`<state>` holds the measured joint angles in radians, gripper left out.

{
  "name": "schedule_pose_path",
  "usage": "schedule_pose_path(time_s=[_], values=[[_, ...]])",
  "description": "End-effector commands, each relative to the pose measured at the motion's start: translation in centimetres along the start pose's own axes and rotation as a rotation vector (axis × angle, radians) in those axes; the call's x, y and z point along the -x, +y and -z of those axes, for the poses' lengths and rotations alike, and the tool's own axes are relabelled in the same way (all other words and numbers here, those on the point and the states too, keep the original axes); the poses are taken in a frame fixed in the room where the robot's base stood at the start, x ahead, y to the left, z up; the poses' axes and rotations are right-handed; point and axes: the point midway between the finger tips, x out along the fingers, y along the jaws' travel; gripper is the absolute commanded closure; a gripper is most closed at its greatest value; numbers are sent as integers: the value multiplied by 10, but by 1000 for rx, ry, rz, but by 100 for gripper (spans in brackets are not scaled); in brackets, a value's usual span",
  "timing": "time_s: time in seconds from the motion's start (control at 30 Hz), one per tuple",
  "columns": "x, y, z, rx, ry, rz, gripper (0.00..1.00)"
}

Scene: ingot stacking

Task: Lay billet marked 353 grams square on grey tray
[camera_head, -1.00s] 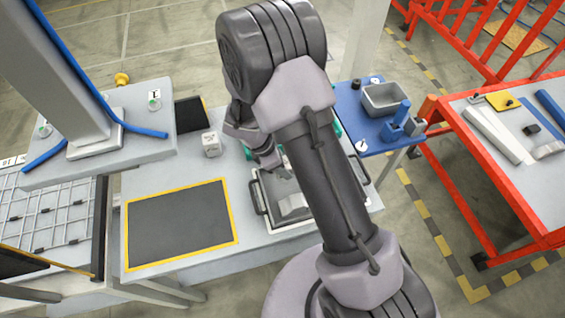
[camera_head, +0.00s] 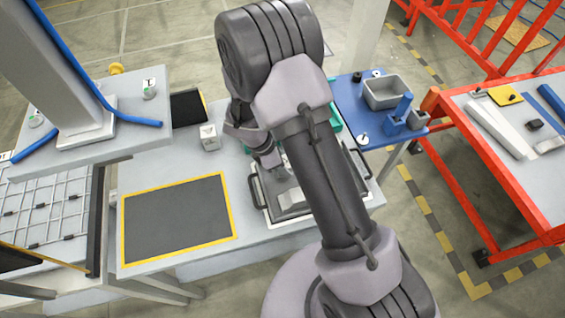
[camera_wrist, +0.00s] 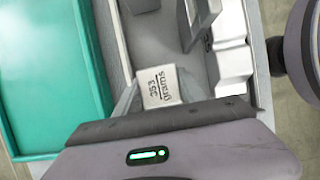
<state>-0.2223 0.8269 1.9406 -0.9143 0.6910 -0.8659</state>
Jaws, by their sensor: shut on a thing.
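The billet marked 353 grams (camera_wrist: 160,88) is a pale silver block with its lettering turned up to the wrist camera. My gripper (camera_wrist: 154,84) is shut on it, with one finger on each side. The grey tray (camera_head: 258,198) has dark handles and stands on the light table, partly hidden by my arm. In the wrist view the billet shows over the grey tray, whose wall (camera_wrist: 112,42) runs along the left. I cannot tell whether the billet touches the tray floor. In the head view my gripper (camera_head: 276,166) is at the tray's far side, mostly hidden.
Other silver billets (camera_wrist: 233,62) lie along the tray's right side in the wrist view. A green bin (camera_wrist: 50,75) stands beside the tray. A yellow-edged black mat (camera_head: 178,220) lies left, clear. A marked block (camera_head: 209,137) stands behind it.

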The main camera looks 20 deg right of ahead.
Motion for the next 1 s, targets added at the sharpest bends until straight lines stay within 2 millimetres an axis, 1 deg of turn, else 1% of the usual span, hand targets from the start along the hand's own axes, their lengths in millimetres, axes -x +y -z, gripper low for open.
schedule_pose_path(time_s=[0.37, 1.0], values=[[0, 0, 0, 0, 0, 0, 100], [-9, 0, 4, 0, 0, 0, 100]])
